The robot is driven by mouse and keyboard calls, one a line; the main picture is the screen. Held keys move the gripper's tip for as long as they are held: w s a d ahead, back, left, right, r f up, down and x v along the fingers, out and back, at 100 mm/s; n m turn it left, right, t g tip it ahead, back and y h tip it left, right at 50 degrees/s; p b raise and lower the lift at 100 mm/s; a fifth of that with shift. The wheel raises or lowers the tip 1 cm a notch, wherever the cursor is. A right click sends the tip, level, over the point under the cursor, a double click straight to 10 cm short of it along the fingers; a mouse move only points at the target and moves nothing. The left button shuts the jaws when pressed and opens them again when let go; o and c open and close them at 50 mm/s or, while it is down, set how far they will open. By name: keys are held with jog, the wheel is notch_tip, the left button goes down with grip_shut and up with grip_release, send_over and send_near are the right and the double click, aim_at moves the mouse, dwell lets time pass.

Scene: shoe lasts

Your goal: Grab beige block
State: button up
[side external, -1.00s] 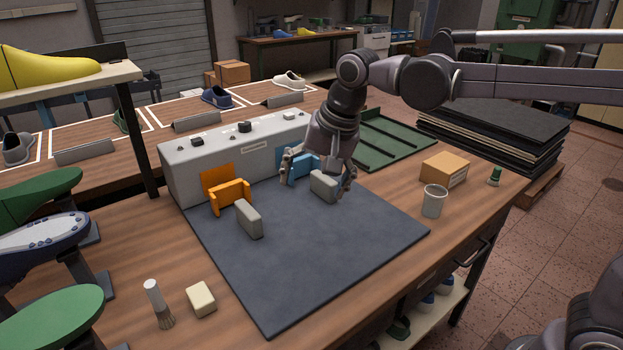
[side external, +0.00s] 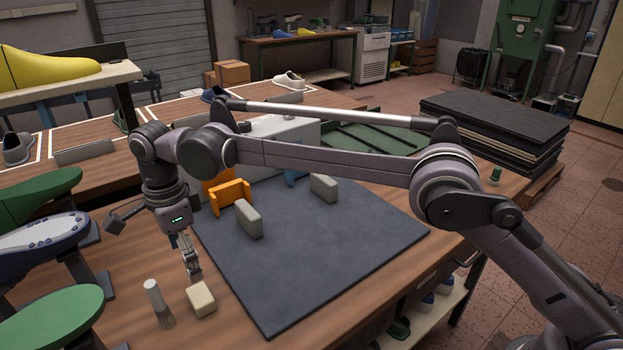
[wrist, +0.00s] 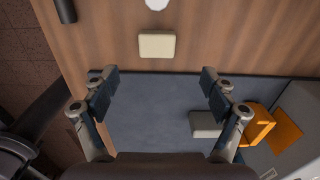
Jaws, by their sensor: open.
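The beige block (side external: 201,299) lies on the bare wood of the table in the side view, just off the left corner of the dark mat and right of a brush. It also shows in the wrist view (wrist: 157,45), ahead of the fingertips and roughly centred between them. My gripper (side external: 192,272) points down above and just behind the block, apart from it. In the wrist view the two fingers (wrist: 156,83) are wide apart with nothing between them.
The dark mat (side external: 310,270) carries two grey blocks (side external: 249,219) (side external: 323,188) and an orange bracket (side external: 230,196). Green shoe forms (side external: 60,318) stand at the left edge. The front of the mat is clear.

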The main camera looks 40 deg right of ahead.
send_over(200, 295)
jog(key=f, duration=0.5)
jog(key=shift+w+a+f, duration=0.25)
jog(key=shift+w+f, duration=0.05)
jog(key=shift+s+d+f, duration=0.1)
jog(key=shift+d+f, duration=0.05)
jog(key=shift+f, duration=1.2)
jog(key=shift+s+d+f, duration=0.1)
jog(key=shift+f, duration=1.2)
jog(key=c, duration=1.3)
